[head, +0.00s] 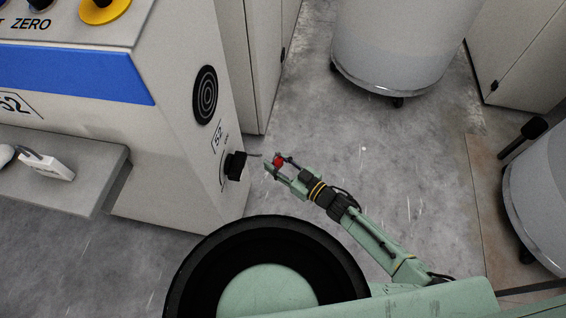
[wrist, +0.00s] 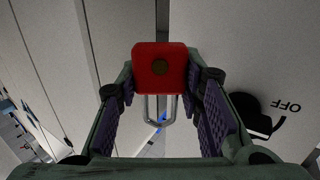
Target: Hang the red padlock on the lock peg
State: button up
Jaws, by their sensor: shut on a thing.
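The red padlock (head: 278,161) is between the fingertips of my gripper (head: 279,168). A black rotary switch (head: 236,165) is on the side of the grey machine, just left of my gripper. A thin dark peg (head: 254,155) sticks out from it towards the padlock, apparently the lock peg. The switch (wrist: 250,115) shows at right in the wrist view, beside "OFF".
The grey machine (head: 180,165) stands at left with a ledge (head: 80,190) holding a white object (head: 48,165). Grey cylindrical cans (head: 395,45) on casters stand at the back and right. The floor between is open.

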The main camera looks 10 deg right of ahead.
jog(key=w+a+f, duration=0.1)
jog(key=w+a, duration=0.1)
jog(key=a, duration=0.4)
jog(key=shift+a+b, duration=0.3)
jog(key=shift+b, duration=0.05)
dwell(0.4)
jog(key=shift+w+f, duration=0.1)
jog(key=shift+f, duration=0.05)
dwell(0.4)
jog(key=o, duration=1.3)
jog(key=shift+c, duration=0.2)
jog(key=v, duration=1.2)
